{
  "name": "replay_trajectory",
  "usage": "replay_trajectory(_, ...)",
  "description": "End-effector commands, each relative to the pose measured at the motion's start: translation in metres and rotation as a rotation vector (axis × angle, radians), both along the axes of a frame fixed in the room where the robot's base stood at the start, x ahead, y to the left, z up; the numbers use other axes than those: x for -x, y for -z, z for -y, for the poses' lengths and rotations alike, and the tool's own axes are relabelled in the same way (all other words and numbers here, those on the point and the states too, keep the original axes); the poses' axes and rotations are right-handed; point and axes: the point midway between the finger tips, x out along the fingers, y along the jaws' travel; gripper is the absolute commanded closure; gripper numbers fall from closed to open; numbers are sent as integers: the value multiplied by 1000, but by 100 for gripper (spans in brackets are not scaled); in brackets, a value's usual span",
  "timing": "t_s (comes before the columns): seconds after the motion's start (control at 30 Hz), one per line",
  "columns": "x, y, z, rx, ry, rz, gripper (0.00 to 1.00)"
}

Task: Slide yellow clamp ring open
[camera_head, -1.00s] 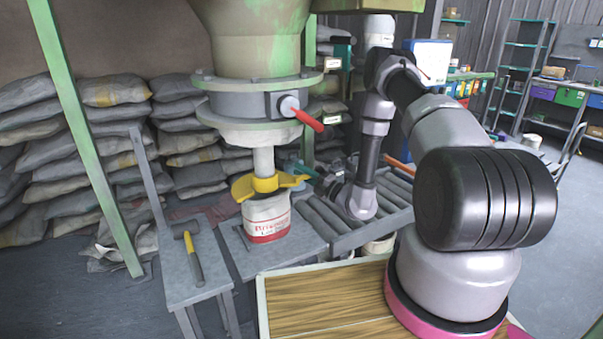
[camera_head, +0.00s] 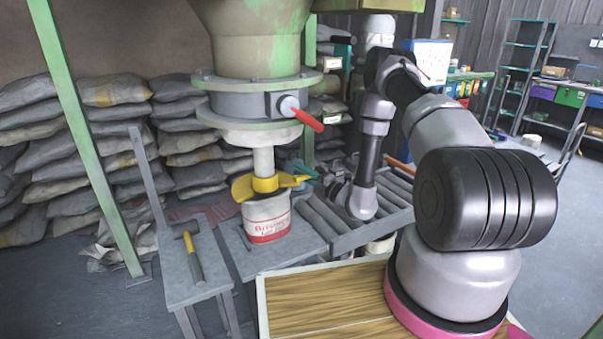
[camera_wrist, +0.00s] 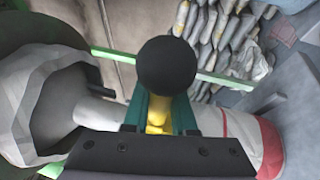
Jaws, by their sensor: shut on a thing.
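The yellow clamp ring (camera_head: 264,186) sits around the bottom of the white spout (camera_head: 263,160), at the top of a white bag (camera_head: 267,218) with a red label. My gripper (camera_head: 303,172) is at the ring's right side, its teal fingers reaching in from the right. In the wrist view the gripper (camera_wrist: 160,112) is shut on a yellow part of the clamp ring (camera_wrist: 157,113), which lies between the two fingers. A black ball (camera_wrist: 166,64) hides what is just beyond the fingertips. The far side of the ring is hidden.
A hopper flange with a red-handled valve (camera_head: 306,118) is above the spout. A roller conveyor (camera_head: 340,220) runs at the right of the bag. A hammer (camera_head: 193,257) lies on a grey stand at left. Stacked sacks (camera_head: 118,90) fill the back.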

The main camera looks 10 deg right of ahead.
Motion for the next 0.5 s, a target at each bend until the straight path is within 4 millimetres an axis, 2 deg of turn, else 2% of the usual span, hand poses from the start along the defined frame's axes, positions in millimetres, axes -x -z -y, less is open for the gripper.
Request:
replay_trajectory(0.3,-1,-44,1,-1,1,2,100)
replay_trajectory(0.5,0,-48,1,0,2,-2,100)
